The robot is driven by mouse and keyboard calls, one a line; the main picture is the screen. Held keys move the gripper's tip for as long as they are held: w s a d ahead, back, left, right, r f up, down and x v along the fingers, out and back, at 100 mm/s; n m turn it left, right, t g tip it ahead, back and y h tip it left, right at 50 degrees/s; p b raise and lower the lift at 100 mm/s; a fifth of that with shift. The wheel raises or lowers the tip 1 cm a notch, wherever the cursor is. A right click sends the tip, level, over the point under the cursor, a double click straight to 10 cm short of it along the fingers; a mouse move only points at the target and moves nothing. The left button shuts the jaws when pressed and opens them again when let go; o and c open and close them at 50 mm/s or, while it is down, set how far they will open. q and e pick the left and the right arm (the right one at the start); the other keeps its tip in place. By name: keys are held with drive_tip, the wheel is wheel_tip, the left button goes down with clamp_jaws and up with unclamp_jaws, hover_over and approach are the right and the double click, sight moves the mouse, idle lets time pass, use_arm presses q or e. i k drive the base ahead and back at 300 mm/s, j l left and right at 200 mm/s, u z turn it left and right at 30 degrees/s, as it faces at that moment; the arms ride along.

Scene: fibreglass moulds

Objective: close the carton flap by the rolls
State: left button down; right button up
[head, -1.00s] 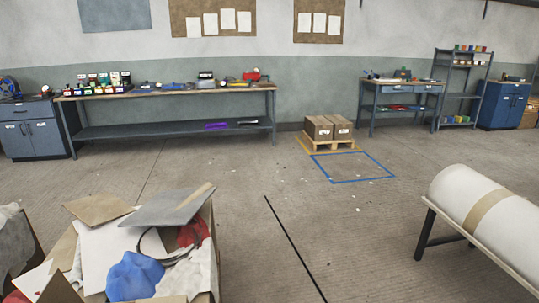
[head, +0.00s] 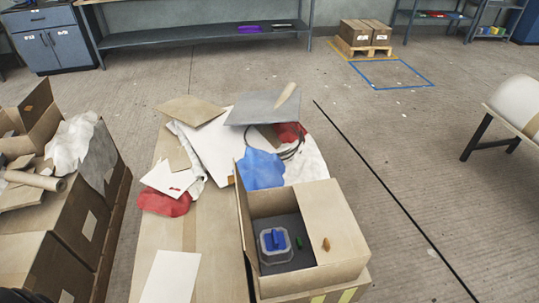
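An open carton (head: 348,262) stands at the front, right of centre. Its left flap (head: 243,222) stands up, and a wide flap or panel (head: 332,222) covers its right part. Inside on a dark floor is a clear tub (head: 277,246) with a blue thing in it. Another open carton (head: 42,132) sits at the left edge, partly cut off. A brown cardboard roll (head: 35,180) lies in front of it. A large white roll (head: 522,100) rests on a stand at the right. I see neither gripper.
A heap of card sheets, a blue cloth (head: 261,169) and red cloths lies behind the front carton. Stacked cartons (head: 75,215) fill the left front. Two boxes (head: 366,33) stand on a pallet at the back. The floor right of the black line is mostly clear.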

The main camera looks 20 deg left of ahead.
sight(249, 248)
drive_tip(key=k+j, duration=0.15)
drive_tip(key=j, duration=0.25)
drive_tip(key=k+j, duration=0.1)
drive_tip(key=j, duration=0.3)
drive_tip(key=k+j, duration=0.15)
drive_tip(key=j, duration=0.2)
